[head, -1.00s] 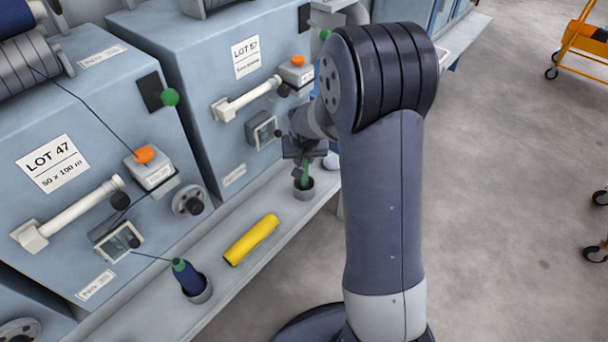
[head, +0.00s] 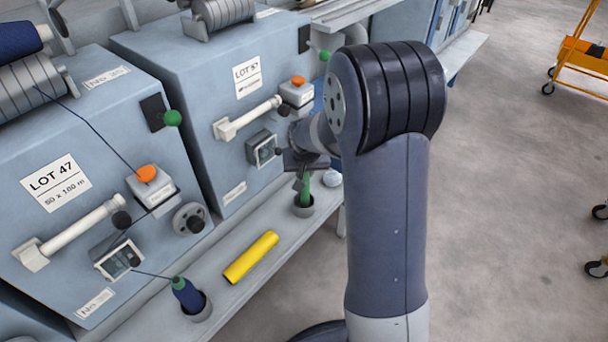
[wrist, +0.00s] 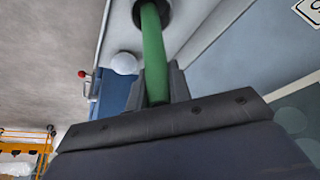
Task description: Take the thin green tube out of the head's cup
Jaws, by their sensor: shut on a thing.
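The thin green tube (head: 305,184) stands in the grey cup (head: 304,208) on the ledge below the second machine head. My gripper (head: 301,176) is at the tube's upper part, above the cup. In the wrist view the green tube (wrist: 153,55) runs between the two fingers of my gripper (wrist: 158,85), which are shut on it. The tube's far end is still inside the dark round cup (wrist: 168,12). My arm hides part of the area to the right of the cup in the head view.
A yellow tube (head: 251,257) lies on the ledge (head: 235,287) to the left. A blue bobbin with a green top (head: 187,294) stands in another cup. The machine front (head: 222,163) is close behind my gripper.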

